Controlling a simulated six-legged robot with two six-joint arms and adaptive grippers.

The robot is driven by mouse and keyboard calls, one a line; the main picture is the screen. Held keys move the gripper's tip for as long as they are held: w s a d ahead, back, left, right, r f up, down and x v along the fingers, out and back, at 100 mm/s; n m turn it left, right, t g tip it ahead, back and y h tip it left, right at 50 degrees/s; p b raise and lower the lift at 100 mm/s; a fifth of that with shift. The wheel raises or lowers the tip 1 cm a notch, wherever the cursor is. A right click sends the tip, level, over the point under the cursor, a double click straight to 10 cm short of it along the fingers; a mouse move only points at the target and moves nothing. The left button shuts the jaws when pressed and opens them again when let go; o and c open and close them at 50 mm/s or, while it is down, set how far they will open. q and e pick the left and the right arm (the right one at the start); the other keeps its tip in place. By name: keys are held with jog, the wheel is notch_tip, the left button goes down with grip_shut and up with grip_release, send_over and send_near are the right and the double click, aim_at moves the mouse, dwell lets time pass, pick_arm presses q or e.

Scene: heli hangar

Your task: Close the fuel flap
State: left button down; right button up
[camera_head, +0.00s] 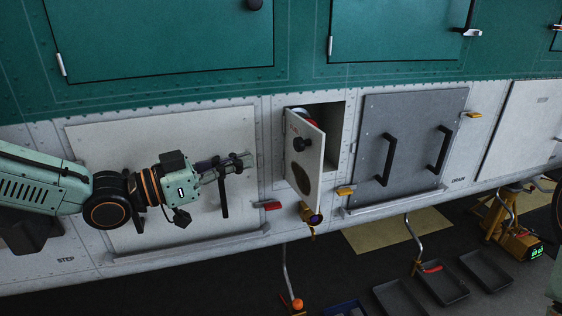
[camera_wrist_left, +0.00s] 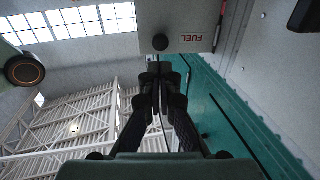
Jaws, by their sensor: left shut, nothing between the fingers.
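The fuel flap (camera_head: 309,172) is a pale panel with a black knob (camera_head: 301,144). My right gripper is not in view.
A grey panel with two black handles (camera_head: 405,150) is right of the recess. Red (camera_head: 272,206) and yellow (camera_head: 346,191) tabs stick out from the hull. Trays (camera_head: 443,285) and a yellow stand (camera_head: 503,222) are on the floor below.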

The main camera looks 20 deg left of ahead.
aim_at(296, 146)
pick_arm(q)
jog(key=shift+b+x, duration=1.45)
jog(key=shift+x, duration=3.05)
jog(key=shift+y, duration=0.3)
